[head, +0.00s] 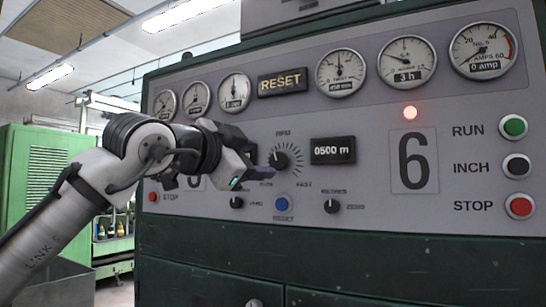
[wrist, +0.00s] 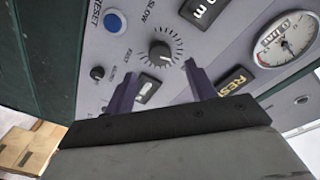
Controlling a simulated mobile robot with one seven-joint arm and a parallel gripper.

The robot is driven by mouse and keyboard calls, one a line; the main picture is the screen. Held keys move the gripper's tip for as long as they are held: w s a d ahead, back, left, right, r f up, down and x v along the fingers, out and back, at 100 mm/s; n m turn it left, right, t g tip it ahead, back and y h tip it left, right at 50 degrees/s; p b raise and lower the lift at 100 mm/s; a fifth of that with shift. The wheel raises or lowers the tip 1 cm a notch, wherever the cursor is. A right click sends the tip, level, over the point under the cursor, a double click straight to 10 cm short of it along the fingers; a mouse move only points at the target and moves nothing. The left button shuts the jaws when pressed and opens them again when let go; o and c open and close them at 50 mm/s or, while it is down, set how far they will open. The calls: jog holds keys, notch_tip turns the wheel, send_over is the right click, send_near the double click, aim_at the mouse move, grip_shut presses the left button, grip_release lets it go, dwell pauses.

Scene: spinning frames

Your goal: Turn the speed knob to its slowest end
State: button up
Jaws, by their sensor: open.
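The speed knob (head: 280,160) is a black round knob on the grey panel, under the RPM label and inside a ring of tick marks. FAST is printed at its lower right and a partly hidden SLOW at its lower left. In the wrist view the knob (wrist: 160,54) lies just beyond and between the fingertips. Where its pointer is set is too small to tell. My gripper (head: 250,168) is at the knob's left in the head view. Its two fingers (wrist: 163,74) are apart, with nothing held between them, and I see no clear contact with the knob.
A blue RESET button (head: 282,204) sits below the knob, between two small black knobs (head: 237,202) (head: 332,206). A counter (head: 333,150) is at its right. Gauges (head: 341,73) line the top. RUN, INCH and STOP buttons (head: 520,206) are far right.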

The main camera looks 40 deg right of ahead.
aim_at(276, 161)
jog(key=p+x, duration=0.1)
jog(key=x, duration=0.5)
jog(key=shift+w+d, duration=0.15)
jog(key=shift+d, duration=0.15)
jog(key=c, duration=1)
jog(key=shift+n, duration=0.3)
